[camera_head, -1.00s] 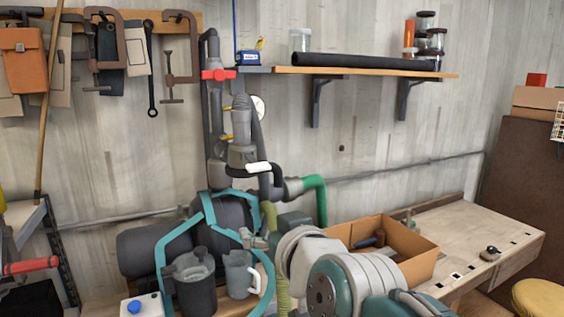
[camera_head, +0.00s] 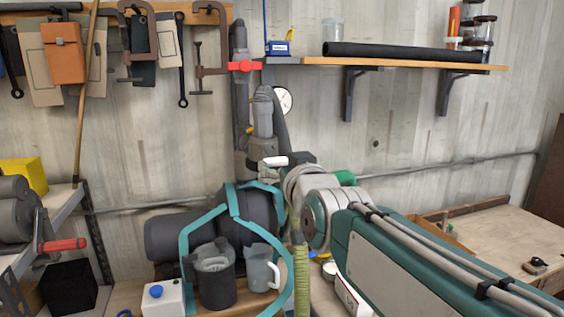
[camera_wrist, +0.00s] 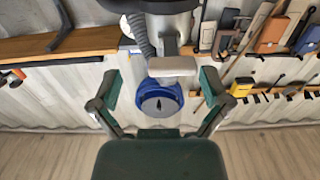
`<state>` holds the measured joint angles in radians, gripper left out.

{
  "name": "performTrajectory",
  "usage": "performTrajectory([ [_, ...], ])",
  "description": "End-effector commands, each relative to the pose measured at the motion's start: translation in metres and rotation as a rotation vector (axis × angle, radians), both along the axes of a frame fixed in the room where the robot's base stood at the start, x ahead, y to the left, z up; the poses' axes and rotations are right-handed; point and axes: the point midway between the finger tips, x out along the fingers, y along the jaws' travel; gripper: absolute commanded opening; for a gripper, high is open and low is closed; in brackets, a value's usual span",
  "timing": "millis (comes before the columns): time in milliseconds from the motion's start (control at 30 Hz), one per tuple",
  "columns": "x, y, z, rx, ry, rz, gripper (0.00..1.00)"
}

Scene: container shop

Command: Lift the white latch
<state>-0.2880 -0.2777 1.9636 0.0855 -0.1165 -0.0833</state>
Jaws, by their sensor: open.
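The white latch (camera_head: 276,161) is a small pale bar on the grey pipework in the middle of the head view. In the wrist view the white latch (camera_wrist: 172,66) lies across the gap between my fingers, in front of a grey hose and above a round blue part (camera_wrist: 160,97). My gripper (camera_wrist: 160,78) is open, one finger on each side of the latch. No contact shows, and the depth between fingers and latch is hard to judge. In the head view my arm reaches in from the right, its end close to the latch, with the fingers not clearly seen.
A red valve handle (camera_head: 244,66) and a gauge (camera_head: 283,101) sit on the pipes. A wooden shelf (camera_head: 400,62) runs above my arm. A teal frame (camera_head: 187,248) and a grey jug (camera_head: 262,270) stand below.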

Motion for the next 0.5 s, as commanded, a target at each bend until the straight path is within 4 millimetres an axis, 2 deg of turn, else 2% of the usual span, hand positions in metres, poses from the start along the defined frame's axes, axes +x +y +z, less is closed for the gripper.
performTrajectory([
  [167,0.015,0.007,-0.001,-0.004,0.000,0.003,0.97],
  [467,0.016,0.005,0.000,0.000,0.000,0.001,0.97],
  [500,0.015,0.005,0.000,0.000,0.000,0.001,0.79],
])
